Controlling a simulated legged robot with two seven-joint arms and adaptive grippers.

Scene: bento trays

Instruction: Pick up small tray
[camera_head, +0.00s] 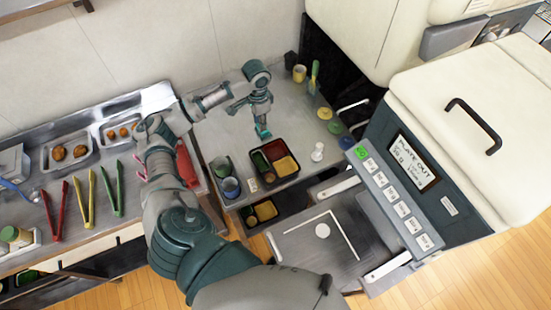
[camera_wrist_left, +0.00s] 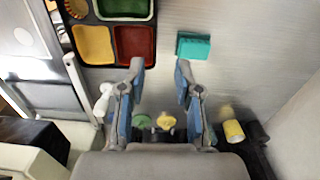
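A black compartment tray (camera_head: 279,182) with red, yellow and green sections lies on the grey counter in the head view. It also shows at the upper left of the left wrist view (camera_wrist_left: 113,21). I cannot tell whether this is the small tray. My left gripper (camera_head: 263,127) is above the counter, just behind the tray. In the left wrist view its two fingers (camera_wrist_left: 160,70) are apart with nothing held between them. A teal block (camera_wrist_left: 194,46) lies on the counter beyond the right finger, beside the tray and apart from it. My right gripper is not in view.
Cups (camera_head: 230,187) stand left of the tray, and a white piece (camera_head: 317,152) stands to its right. Another dark tray (camera_head: 251,219) sits lower down. A labelled machine (camera_head: 410,165) borders the right. Red, yellow and green tongs (camera_head: 84,200) lie on the left counter.

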